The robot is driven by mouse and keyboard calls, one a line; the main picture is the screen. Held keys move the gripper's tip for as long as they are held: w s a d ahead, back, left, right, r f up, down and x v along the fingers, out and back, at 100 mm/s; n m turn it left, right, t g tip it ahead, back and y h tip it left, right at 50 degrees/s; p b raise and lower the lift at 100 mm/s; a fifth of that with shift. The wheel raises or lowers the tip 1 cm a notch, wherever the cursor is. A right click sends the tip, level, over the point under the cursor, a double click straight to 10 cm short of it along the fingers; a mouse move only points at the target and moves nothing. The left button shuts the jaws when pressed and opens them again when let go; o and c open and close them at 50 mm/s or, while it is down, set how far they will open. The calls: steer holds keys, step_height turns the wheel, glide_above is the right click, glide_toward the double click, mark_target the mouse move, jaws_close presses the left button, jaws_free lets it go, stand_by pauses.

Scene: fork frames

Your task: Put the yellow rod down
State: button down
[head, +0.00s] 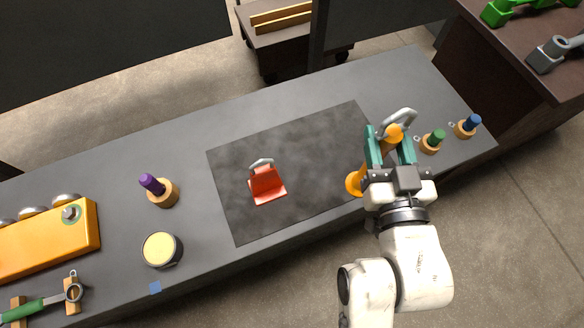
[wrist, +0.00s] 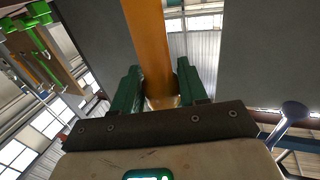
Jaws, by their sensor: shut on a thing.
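The yellow rod (head: 355,183) is an orange-yellow bar with rounded ends. In the head view it lies slantwise between the teal fingers of my gripper (head: 389,146), at the right end of the dark mat. In the wrist view the rod (wrist: 148,40) runs from the top edge down between the green fingers (wrist: 158,88), which are shut on it. My gripper and wrist hide part of the rod in the head view. I cannot tell how high it is above the table.
The dark mat (head: 315,185) has a red padlock-like block (head: 266,186) on it. A grey hook (head: 402,117) is just beyond my fingers. Green (head: 433,141) and blue (head: 467,126) knobbed pegs stand at right. A purple peg (head: 158,188) and round tin (head: 162,250) stand left of the mat.

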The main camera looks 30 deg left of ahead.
steer(key=w+a+f+b, duration=0.2)
steer(key=w+a+f, duration=0.4)
steer(key=w+f, duration=0.5)
steer(key=shift+w+a+f+y, duration=0.15)
steer(key=shift+w+f+y, duration=0.15)
steer(key=shift+f, duration=0.2)
steer(key=shift+s, duration=0.1)
stand_by(0.3)
steer(key=shift+f, duration=0.2)
steer(key=c, duration=0.6)
jaws_free()
